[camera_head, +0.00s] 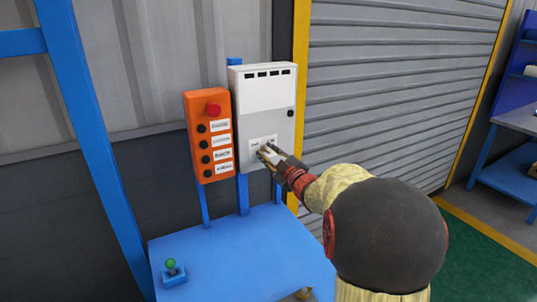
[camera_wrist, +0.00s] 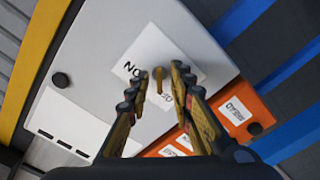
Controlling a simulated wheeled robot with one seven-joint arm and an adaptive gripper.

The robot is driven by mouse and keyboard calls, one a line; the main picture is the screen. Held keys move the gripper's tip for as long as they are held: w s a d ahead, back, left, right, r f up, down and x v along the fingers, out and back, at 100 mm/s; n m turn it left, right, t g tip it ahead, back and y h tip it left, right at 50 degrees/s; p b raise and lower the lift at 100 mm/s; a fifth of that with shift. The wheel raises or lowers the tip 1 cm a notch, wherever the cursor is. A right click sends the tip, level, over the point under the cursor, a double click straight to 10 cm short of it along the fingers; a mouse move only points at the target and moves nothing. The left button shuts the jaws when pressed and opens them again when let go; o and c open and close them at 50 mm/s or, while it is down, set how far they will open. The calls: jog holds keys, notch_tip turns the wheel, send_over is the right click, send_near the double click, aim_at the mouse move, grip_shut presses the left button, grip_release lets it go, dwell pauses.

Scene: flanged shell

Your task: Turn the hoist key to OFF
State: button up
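The hoist key (camera_wrist: 158,77) is a small brass-coloured key on a white label plate (camera_wrist: 150,52) on the grey control box (camera_head: 265,105). In the wrist view the label shows turned lettering at one side of the key; lettering at the other side is partly covered. My gripper (camera_wrist: 160,72) is open, with one dark, gold-sided finger on each side of the key. Gaps show between the key and both fingertips; contact is not visible. In the head view my gripper (camera_head: 264,152) is at the label, and the key cannot be made out clearly.
An orange button box (camera_head: 209,135) with a red knob (camera_head: 213,109) stands just left of the grey box. A blue table (camera_head: 235,250) below carries a green-knobbed joystick (camera_head: 172,270). A blue post (camera_head: 90,130) rises at left; a roller shutter (camera_head: 400,90) is behind.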

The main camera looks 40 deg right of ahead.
jog(key=v, duration=1.2)
dwell(0.4)
